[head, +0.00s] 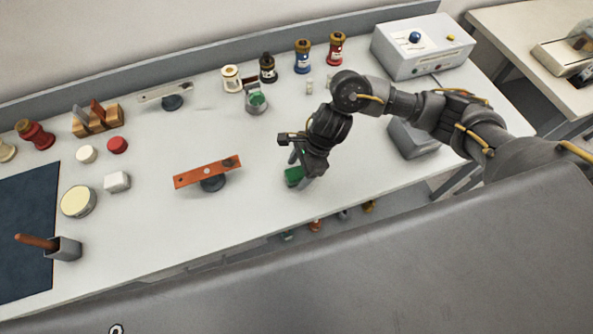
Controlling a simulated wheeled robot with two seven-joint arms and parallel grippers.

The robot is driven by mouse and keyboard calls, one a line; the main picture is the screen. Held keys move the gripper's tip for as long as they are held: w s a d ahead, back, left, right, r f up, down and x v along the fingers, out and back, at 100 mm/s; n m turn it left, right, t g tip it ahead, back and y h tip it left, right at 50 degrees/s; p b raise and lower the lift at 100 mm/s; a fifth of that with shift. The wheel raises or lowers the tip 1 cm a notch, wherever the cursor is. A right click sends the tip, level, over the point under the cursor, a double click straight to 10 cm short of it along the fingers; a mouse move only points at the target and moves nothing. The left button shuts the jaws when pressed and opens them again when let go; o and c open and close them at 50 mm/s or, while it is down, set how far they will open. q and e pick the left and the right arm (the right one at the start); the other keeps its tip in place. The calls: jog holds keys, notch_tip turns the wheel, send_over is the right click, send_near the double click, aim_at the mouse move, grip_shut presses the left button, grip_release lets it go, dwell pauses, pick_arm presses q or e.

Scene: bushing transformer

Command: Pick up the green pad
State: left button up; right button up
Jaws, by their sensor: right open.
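The green pad (293,176) is a small dark green block on the white table, near its front edge and right of the orange bar. My right gripper (299,160) reaches down from the right and is over the pad, with its fingers at the pad's upper side. The gripper is open. Its fingers and wrist hide part of the pad, and I cannot tell whether they touch it. My left gripper is not in the head view.
An orange bar on a dark stand (207,172) is left of the pad. A grey bar on a stand (165,95), several bushings (303,57) and a white box with a blue knob (420,47) are farther back. A green-topped cup (256,101) stands mid-table. Table between is clear.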

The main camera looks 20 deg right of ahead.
jog(key=shift+x, duration=0.85)
jog(key=shift+c, duration=0.3)
jog(key=c, duration=1)
